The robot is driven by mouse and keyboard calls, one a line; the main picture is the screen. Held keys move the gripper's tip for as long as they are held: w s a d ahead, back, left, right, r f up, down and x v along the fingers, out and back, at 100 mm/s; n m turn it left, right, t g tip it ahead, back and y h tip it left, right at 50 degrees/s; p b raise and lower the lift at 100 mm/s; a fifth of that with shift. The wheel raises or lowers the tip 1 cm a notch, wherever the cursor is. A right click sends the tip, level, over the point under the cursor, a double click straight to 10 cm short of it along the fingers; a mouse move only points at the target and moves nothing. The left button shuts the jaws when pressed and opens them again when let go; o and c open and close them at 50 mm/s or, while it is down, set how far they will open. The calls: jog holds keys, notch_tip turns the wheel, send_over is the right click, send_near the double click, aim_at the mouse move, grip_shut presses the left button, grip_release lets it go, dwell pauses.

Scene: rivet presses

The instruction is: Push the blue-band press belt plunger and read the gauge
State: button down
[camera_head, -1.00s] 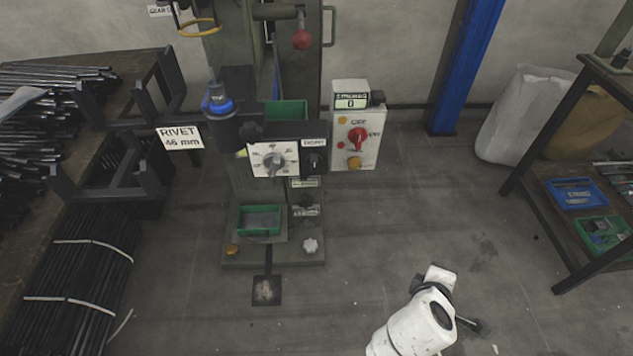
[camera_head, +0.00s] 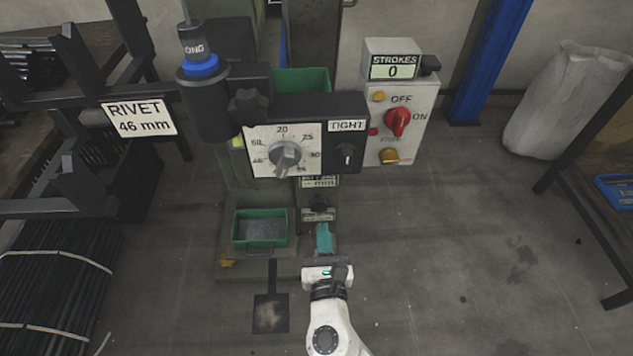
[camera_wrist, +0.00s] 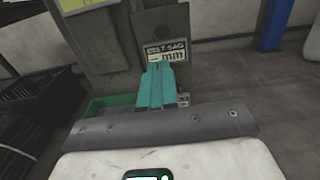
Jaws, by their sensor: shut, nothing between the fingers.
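The blue-band press (camera_head: 203,105) stands ahead, with a blue ring around its dark cylinder. Low on its column is a small gauge label (camera_head: 319,182), partly cut off by the box above it. In the wrist view the label (camera_wrist: 166,51) reads "BELT SAG" and "mm"; its value is unclear. A dark knob (camera_head: 319,205), which may be the plunger, sits below the label; my fingers hide that area in the wrist view. My gripper (camera_head: 323,228) has teal fingers, shut and empty, just below the knob. In the wrist view the fingers (camera_wrist: 157,70) reach up to the label's lower edge. Contact cannot be told.
A green bin (camera_head: 260,240) sits left of my gripper on the press base. A dial box (camera_head: 283,150) overhangs above. A switch box (camera_head: 396,120) with a strokes counter reading 0 stands right. A rod rack (camera_head: 60,190) is left.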

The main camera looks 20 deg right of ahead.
jog(key=shift+w, duration=0.1)
jog(key=b+x, duration=0.3)
jog(key=x, duration=1)
jog(key=shift+w+d+b, duration=0.25)
jog(key=shift+w+b, duration=0.05)
jog(key=shift+w, duration=0.05)
jog(key=shift+b+x, duration=0.5)
jog(key=shift+x, duration=0.6)
jog(key=shift+r, duration=0.1)
